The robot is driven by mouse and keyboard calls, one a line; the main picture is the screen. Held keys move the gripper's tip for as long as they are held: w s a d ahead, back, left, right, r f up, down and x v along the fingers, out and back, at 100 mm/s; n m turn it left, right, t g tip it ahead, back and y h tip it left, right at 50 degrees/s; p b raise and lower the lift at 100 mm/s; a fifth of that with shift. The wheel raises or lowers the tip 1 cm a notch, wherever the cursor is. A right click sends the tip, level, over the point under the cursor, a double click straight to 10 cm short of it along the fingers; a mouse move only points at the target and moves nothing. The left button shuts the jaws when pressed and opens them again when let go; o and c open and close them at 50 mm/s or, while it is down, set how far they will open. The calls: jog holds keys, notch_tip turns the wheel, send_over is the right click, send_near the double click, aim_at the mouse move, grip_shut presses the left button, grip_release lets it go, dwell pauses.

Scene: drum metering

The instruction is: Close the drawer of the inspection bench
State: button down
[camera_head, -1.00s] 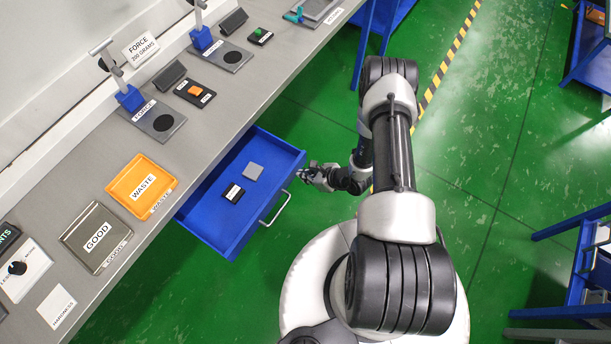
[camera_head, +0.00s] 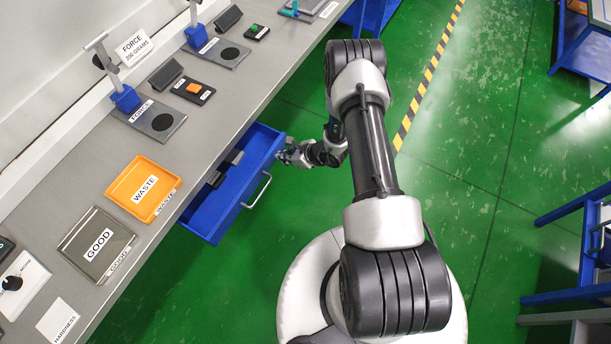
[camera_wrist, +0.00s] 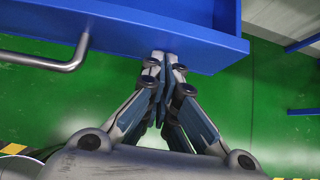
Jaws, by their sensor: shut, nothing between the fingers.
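The blue drawer (camera_head: 231,197) of the inspection bench (camera_head: 190,145) is partly open and sticks out from under the bench top. Its grey bar handle (camera_head: 258,190) is on the front face, and it also shows at the left in the wrist view (camera_wrist: 45,60). My gripper (camera_head: 284,154) is shut and empty at the far end of the drawer front. In the wrist view the closed fingertips (camera_wrist: 164,57) are at the blue drawer front (camera_wrist: 165,40), beside the handle; they appear to touch it.
On the bench top are an orange WASTE tray (camera_head: 128,203), a GOOD tray (camera_head: 68,241) and force stations (camera_head: 160,120). Green floor (camera_head: 480,150) is open to the right, with blue-framed benches (camera_head: 565,240) at the right edge.

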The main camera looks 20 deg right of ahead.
jog(key=b, duration=0.4)
send_near(256, 147)
jog(key=x, duration=0.5)
jog(key=shift+f, duration=0.15)
jog(key=shift+w+a, duration=0.25)
jog(key=shift+w, duration=0.2)
jog(key=shift+r, duration=0.2)
